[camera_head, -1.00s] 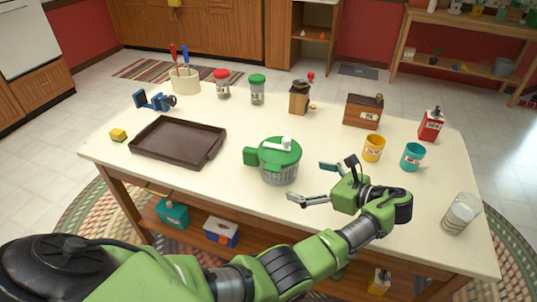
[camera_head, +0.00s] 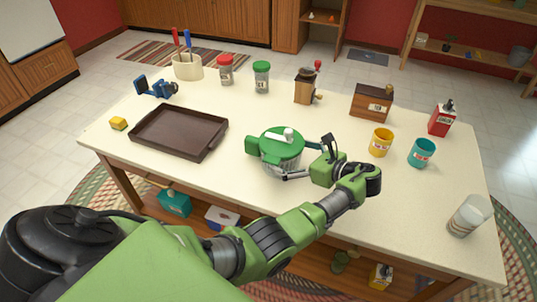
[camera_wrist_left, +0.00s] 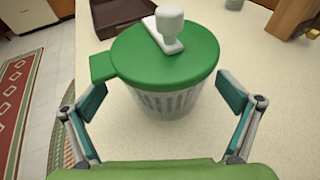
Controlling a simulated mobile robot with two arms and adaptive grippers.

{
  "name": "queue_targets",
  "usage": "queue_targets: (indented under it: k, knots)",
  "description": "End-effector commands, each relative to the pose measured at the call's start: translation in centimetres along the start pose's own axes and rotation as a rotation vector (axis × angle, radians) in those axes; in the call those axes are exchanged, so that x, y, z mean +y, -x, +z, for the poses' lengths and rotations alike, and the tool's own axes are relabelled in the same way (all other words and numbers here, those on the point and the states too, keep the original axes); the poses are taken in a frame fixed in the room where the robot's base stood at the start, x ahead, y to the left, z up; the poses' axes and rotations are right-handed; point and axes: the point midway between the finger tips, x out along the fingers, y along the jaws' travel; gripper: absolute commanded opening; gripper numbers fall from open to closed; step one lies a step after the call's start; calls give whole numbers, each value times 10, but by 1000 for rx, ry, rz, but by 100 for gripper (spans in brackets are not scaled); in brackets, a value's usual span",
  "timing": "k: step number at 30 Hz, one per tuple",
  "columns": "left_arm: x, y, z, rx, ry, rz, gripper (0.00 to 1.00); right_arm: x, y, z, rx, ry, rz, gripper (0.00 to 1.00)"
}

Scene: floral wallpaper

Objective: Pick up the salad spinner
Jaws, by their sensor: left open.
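The salad spinner (camera_head: 281,148) stands upright on the table, with a green lid, a white crank knob and a clear ribbed bowl. A green tab sticks out on its left. My left gripper (camera_head: 306,160) is at its right side, with fingers open to either side of the bowl. In the left wrist view the spinner (camera_wrist_left: 166,62) sits ahead, between the spread fingers of the gripper (camera_wrist_left: 160,115). Gaps show between the fingers and the bowl there. My right gripper is not in view.
A brown tray (camera_head: 146,131) lies left of the spinner. A yellow mug (camera_head: 380,142), a teal mug (camera_head: 421,153) and a glass (camera_head: 469,215) stand to the right. A grinder (camera_head: 305,86) and jars stand behind. The table top (camera_head: 340,219) is clear in front.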

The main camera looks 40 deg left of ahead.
Motion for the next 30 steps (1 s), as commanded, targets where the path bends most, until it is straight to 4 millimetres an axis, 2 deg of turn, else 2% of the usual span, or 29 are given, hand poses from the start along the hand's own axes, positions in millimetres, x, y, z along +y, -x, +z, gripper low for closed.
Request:
queue_targets:
  k: [3,9,18,26,30]
  knots:
    - [0,-17,3,-2,-1,4,100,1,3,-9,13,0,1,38]
    - [-1,-44,2,-1,0,2,100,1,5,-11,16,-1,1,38]
    - [-1,-49,1,1,0,0,100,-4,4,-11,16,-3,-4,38]
    - [-1,-49,1,1,0,1,32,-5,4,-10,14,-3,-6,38]
    - [-2,-49,2,-2,1,0,32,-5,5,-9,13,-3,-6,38]
